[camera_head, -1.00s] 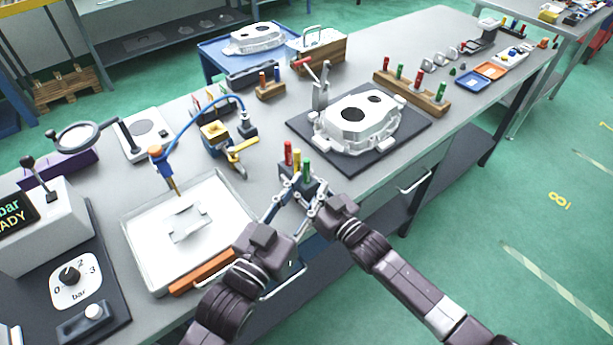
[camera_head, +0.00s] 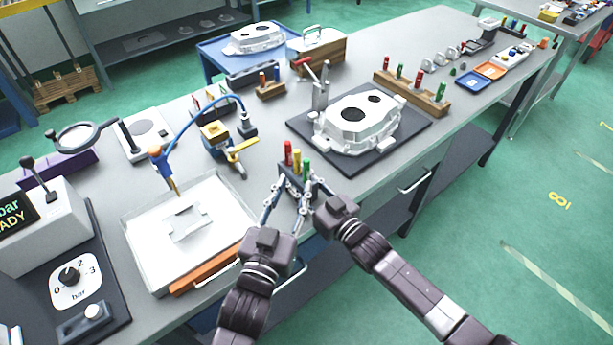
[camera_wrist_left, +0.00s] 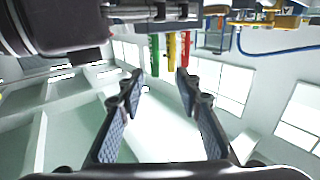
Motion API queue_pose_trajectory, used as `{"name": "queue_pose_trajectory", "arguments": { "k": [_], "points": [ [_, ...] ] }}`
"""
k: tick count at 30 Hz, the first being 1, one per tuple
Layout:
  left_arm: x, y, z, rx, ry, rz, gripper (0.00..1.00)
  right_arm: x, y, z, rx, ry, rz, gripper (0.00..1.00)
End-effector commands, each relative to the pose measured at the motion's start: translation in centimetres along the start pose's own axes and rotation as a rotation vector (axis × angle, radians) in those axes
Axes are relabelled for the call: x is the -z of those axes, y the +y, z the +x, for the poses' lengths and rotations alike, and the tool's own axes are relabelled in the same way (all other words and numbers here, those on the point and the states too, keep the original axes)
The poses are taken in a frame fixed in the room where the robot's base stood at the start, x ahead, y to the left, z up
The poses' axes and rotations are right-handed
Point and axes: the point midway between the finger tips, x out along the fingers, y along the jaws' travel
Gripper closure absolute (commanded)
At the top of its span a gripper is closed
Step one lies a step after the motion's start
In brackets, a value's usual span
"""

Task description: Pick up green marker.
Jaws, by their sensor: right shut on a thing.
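The green marker (camera_head: 306,168) stands upright in a small dark marker holder (camera_head: 290,180) near the bench's front edge, beside a yellow marker (camera_head: 297,159) and a red marker (camera_head: 288,152). My left gripper (camera_head: 289,191) is open and empty in front of the holder. In the left wrist view its spread fingers (camera_wrist_left: 160,80) point toward the green marker (camera_wrist_left: 154,54), which appears between them but beyond the tips. My right gripper (camera_head: 313,187) is shut at the holder's right side, apparently on the holder; its fingers partly hide the contact.
A white tray (camera_head: 138,253) with an orange edge lies left of the grippers. A casting (camera_head: 357,128) on a dark mat stands to the right. A yellow-handled tool (camera_head: 240,150) and a blue hose lie behind. Bare bench surrounds the holder.

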Motion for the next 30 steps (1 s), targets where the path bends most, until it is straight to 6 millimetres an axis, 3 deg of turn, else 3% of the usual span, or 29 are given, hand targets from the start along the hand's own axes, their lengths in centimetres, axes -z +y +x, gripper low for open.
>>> {"name": "queue_pose_trajectory", "arguments": {
  "k": [5, 13, 23, 30],
  "points": [
    [0.3, 0.3, 1.3, 0.0, 0.002, -0.001, 0.68, 0.0, 0.0, 0.0, 0.0, -0.001, 0.0, 0.96],
    [0.9, 0.8, 4.9, -0.001, 0.001, 0.0, 0.68, 0.0, 0.0, 0.0, 0.0, 0.0, 0.0, 0.96],
    [0.8, 0.8, 5.4, 0.0, 0.0, -0.001, 0.68, 0.0, 0.0, 0.0, 0.0, -0.001, 0.0, 0.96],
    [0.8, 0.8, 5.4, -0.001, 0.0, -0.001, 0.94, 0.0, 0.0, 0.0, 0.0, -0.001, 0.0, 0.96]
  ]
}}
